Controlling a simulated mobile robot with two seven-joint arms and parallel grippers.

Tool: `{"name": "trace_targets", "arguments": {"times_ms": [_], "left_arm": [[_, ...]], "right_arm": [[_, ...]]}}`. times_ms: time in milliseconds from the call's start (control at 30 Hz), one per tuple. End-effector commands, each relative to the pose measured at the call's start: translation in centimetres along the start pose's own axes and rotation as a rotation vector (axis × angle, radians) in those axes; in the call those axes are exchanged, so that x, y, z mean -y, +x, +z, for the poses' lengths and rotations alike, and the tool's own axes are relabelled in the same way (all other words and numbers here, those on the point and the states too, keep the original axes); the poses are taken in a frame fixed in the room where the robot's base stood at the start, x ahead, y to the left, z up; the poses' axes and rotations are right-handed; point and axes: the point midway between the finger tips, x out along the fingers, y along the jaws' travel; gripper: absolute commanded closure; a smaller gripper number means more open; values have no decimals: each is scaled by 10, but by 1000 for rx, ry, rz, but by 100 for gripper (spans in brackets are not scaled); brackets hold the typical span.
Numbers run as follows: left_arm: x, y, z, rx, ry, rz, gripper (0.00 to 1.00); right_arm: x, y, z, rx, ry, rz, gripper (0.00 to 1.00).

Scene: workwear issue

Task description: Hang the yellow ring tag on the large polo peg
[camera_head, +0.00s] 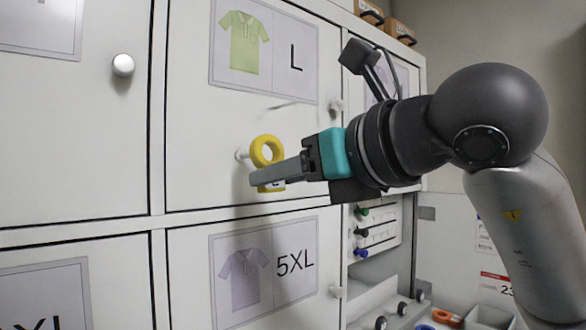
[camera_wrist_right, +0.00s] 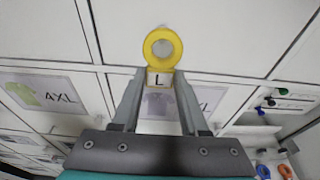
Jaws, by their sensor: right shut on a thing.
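The yellow ring tag (camera_head: 267,151) has a round ring on top and a small block labelled L below; it also shows in the wrist view (camera_wrist_right: 178,50). My right gripper (camera_head: 268,178) is shut on the block, with the ring upright above the fingers. The large polo door (camera_head: 200,130) carries a green polo picture marked L. A white peg (camera_head: 241,154) on this door shows just left of the ring in the head view. I cannot tell whether the peg passes into the ring. My left gripper is out of view.
A door marked 5XL (camera_head: 190,270) lies below. White knobs (camera_head: 123,65) stick out of neighbouring doors. A rack with coloured pegs (camera_head: 375,225) is at the lower right, with more rings (camera_head: 445,317) near the bottom edge.

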Motion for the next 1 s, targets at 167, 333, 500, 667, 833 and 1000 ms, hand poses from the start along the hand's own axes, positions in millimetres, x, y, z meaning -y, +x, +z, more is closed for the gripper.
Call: {"name": "trace_targets", "arguments": {"times_ms": [167,333,500,667,833,1000], "left_arm": [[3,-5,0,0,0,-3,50],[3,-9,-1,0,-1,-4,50],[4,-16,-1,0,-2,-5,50],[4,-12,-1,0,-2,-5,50],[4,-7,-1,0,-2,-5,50],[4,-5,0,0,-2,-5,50]], "right_arm": [[0,11,2,-2,0,2,100],[0,21,3,-3,1,1,100],[0,31,5,-3,1,2,100],[0,40,2,-1,0,0,100],[0,46,2,0,-1,0,100],[0,48,2,0,-1,0,100]]}}
